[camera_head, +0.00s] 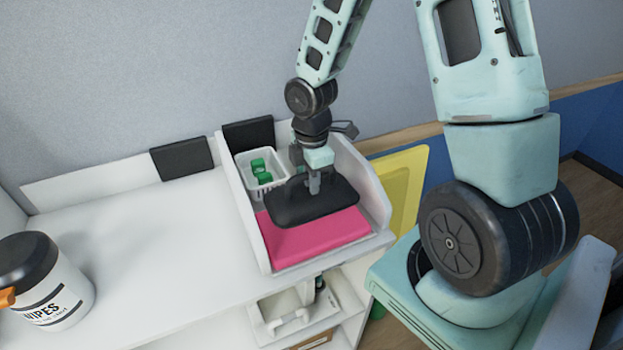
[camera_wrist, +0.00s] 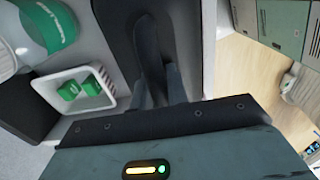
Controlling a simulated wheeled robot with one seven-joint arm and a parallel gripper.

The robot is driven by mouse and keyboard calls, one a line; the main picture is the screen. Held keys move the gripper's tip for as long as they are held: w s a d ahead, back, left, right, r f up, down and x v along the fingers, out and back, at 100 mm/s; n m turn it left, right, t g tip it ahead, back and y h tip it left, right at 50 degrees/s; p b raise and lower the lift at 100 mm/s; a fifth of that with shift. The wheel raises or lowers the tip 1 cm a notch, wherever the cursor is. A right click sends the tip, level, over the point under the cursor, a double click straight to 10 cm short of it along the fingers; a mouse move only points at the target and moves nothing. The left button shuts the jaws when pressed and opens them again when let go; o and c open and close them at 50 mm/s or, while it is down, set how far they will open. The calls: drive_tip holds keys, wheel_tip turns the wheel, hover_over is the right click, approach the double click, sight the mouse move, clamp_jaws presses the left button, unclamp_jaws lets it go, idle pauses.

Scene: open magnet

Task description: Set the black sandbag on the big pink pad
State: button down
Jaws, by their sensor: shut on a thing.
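The black sandbag (camera_head: 305,204) is a flat, dark, rounded slab over the back part of the big pink pad (camera_head: 318,238). The pad's front part shows bare in the head view; its back is hidden under or behind the sandbag. I cannot tell whether the sandbag touches the pad. My gripper (camera_head: 314,186) points down at the middle of the sandbag and is shut on it. In the wrist view the sandbag (camera_wrist: 118,22) fills the top middle, with a raised ridge between my fingers (camera_wrist: 158,88). The pink pad does not show in the wrist view.
A white basket (camera_head: 244,164) with green items stands behind the sandbag, inside the white-walled bay. The bay's right side wall (camera_head: 372,196) is close to the sandbag. A wipes tub (camera_head: 45,280) stands at far left. The white counter (camera_head: 150,260) between is clear.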

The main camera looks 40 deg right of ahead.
drive_tip(key=shift+f+b, duration=1.75)
drive_tip(key=shift+f, duration=0.55)
drive_tip(key=c, duration=1.3)
unclamp_jaws()
drive_tip(key=shift+f, duration=0.15)
wheel_tip(320, 180, up, 18)
drive_tip(key=shift+f, duration=0.2)
